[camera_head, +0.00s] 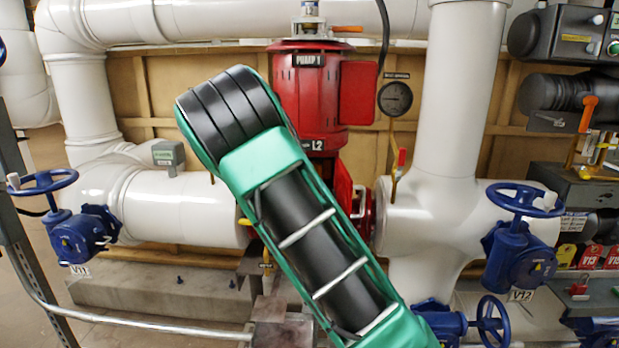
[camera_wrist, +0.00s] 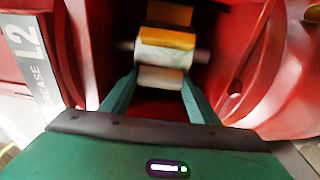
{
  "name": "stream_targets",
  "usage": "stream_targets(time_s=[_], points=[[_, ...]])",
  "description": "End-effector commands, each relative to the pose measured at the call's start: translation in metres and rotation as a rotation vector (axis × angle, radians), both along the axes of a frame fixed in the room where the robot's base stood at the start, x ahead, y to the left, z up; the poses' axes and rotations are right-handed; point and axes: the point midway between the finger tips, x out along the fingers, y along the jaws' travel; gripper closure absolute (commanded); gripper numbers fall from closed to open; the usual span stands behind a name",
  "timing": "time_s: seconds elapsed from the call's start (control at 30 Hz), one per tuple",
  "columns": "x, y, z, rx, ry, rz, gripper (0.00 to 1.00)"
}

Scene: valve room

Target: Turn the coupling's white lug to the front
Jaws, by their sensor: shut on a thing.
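The coupling (camera_wrist: 166,38) shows in the wrist view inside the red pump housing. In the head view my green and black arm covers the coupling and the gripper. The red pump (camera_head: 308,92), labelled PUMP 1, stands behind the arm.
Red housing walls (camera_wrist: 265,70) stand close on both sides of the coupling. A label marked L2 GREASE (camera_wrist: 32,60) is at left. White pipes (camera_head: 455,90), a gauge (camera_head: 395,98) and blue valve wheels (camera_head: 525,198) surround the pump.

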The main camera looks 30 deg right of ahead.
Motion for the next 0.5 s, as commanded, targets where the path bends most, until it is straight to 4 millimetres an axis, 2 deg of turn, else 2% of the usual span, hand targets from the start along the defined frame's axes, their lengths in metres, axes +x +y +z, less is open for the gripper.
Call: stream_targets(time_s=[0.33, 0.37, 0.43, 0.5], points=[[-0.0008, 0.0043, -0.0044, 0.005, 0.007, 0.01, 0.86], [-0.0009, 0.0044, -0.0044, 0.005, 0.007, 0.01, 0.43], [-0.0008, 0.0046, -0.0041, 0.004, 0.007, 0.01, 0.27], [-0.0005, 0.0048, -0.0031, 0.004, 0.005, 0.011, 0.27]])
